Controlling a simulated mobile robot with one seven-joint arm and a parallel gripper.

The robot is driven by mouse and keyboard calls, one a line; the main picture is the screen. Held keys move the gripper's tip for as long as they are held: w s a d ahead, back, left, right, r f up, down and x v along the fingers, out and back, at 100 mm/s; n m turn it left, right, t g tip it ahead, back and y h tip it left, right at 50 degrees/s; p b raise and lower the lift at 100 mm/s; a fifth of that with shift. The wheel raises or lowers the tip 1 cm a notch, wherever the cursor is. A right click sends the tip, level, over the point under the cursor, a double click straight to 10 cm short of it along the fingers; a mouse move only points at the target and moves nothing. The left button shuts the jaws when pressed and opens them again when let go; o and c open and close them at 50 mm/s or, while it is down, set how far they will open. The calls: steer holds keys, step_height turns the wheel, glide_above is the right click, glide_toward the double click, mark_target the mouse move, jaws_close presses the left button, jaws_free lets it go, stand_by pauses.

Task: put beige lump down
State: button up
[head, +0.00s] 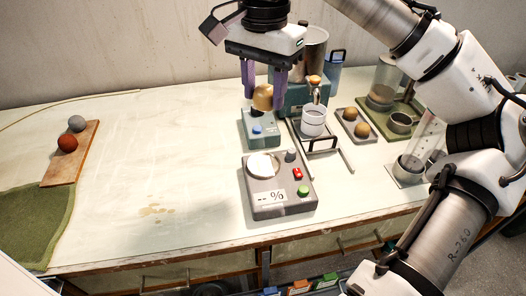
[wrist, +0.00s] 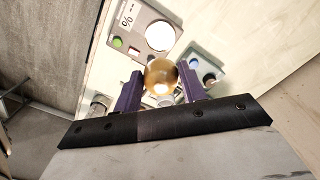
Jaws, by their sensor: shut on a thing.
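My gripper (head: 264,101) is shut on the beige lump (head: 263,97), a smooth, rounded, golden-tan piece held between its two purple fingers. The lump also shows in the wrist view (wrist: 160,76) between the fingertips. In the head view the lump appears just above or behind a small teal device (head: 259,134) with a blue button. I cannot tell whether it touches that device. The lump's sides are partly hidden by the fingers.
A grey meter (head: 281,204) with a white round plate (head: 262,165) and red and green buttons stands in front. A tray (head: 345,125) with two brown balls is at right. A board (head: 75,160) with a red and a grey ball lies left.

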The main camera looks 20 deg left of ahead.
step_height(320, 180, down, 14)
steer(key=shift+f, duration=0.25)
stand_by(0.3)
steer(key=o, duration=1.1)
steer(key=shift+f, duration=0.15)
step_height(320, 180, up, 12)
steer(key=shift+r, duration=0.2)
steer(key=shift+s+f, duration=0.1)
